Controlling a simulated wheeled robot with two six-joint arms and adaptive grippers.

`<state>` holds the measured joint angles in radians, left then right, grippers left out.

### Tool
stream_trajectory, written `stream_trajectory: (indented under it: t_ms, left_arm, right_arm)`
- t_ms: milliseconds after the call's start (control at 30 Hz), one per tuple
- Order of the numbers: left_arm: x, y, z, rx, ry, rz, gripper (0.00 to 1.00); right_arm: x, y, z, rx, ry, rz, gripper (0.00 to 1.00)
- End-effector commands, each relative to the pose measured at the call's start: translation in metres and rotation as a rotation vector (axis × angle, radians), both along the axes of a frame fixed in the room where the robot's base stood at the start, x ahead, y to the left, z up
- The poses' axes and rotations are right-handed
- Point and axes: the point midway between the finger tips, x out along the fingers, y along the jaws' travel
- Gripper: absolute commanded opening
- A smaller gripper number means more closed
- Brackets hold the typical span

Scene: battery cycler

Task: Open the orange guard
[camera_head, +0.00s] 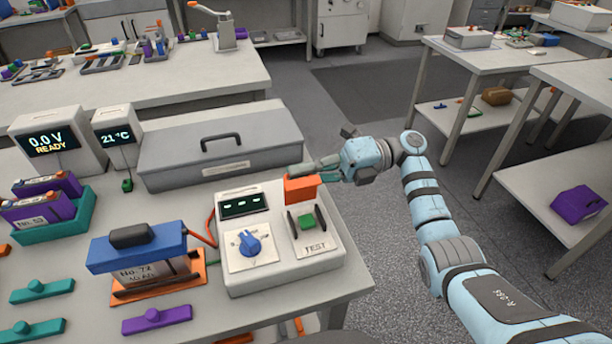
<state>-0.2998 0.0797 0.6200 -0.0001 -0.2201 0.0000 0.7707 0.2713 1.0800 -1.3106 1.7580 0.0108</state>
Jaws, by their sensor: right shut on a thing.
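The orange guard (300,188) stands raised at the back of the test panel on the white cycler box (282,268). Below it the green button (306,221) shows uncovered between two dark side pieces, above the word TEST. My right gripper (312,168) reaches in from the right and is shut at the upper edge of the guard. The exact contact of its fingertips is partly hidden. My left gripper is not in view.
A blue-topped clamp (136,248) holding a battery stands left of the cycler box. A grey case (220,146) lies behind it. A display reading 0.0 V READY (58,140) is at the back left. The table's right edge is close to the box.

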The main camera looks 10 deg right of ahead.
Motion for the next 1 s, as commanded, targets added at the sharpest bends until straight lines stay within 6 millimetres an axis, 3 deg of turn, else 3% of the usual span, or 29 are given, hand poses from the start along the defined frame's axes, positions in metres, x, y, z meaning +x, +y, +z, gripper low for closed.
stream_trajectory:
  t_ms: [400, 867, 900, 1000]
  left_arm:
    - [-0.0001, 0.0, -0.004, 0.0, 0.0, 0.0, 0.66]
    - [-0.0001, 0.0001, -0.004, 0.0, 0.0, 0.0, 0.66]
    - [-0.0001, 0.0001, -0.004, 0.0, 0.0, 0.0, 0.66]
    - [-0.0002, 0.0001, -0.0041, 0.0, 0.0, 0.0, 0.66]
  right_arm:
    - [0.0073, 0.0004, -0.0065, -0.013, 0.161, 0.001, 0.0]
    - [0.0076, 0.0003, -0.0071, -0.015, 0.171, 0.002, 0.0]
    - [0.0076, 0.0003, -0.0071, -0.015, 0.171, 0.002, 0.12]
    - [0.0076, 0.0003, -0.0072, -0.016, 0.171, 0.002, 0.28]
